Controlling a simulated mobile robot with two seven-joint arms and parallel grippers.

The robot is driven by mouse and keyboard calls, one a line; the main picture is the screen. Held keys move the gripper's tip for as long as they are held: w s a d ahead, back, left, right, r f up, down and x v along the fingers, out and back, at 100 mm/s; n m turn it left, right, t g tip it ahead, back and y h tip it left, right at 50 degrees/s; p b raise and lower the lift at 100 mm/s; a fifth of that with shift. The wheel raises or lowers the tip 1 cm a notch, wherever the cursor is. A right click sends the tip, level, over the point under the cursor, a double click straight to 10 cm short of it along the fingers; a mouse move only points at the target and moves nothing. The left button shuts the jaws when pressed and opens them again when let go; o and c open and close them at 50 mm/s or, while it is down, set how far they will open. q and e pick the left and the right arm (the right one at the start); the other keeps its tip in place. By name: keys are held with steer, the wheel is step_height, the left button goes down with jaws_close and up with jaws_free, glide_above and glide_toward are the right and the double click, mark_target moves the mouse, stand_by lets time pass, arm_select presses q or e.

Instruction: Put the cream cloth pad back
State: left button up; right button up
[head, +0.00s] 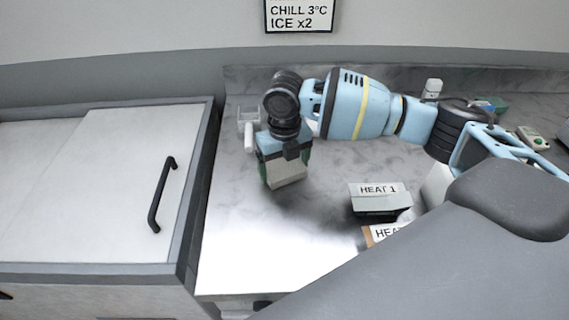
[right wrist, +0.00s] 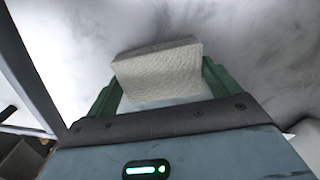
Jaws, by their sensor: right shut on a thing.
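The cream cloth pad (head: 287,171) is a small pale block with a woven texture. It also shows in the right wrist view (right wrist: 158,70), between two green fingers. My right gripper (head: 284,178) is shut on it and points down at the left part of the grey marbled worktop. The pad appears held above the worktop, with a dark shadow below and to its right; the exact gap is hard to judge. My left gripper is out of view.
A chest with a pale lid (head: 95,190) and black handle (head: 160,195) stands left of the worktop (head: 240,235). Boxes labelled HEAT 1 (head: 378,202) and HEAT (head: 372,238), partly hidden, are to the right. A white fixture (head: 248,118) stands behind my gripper. The front-left worktop is clear.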

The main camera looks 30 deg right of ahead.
mark_target(284, 167)
steer(key=shift+f, duration=0.2)
steer(key=o, duration=0.7)
steer(key=shift+r, duration=0.1)
step_height(284, 167, up, 12)
steer(key=shift+r, duration=0.1)
stand_by(0.5)
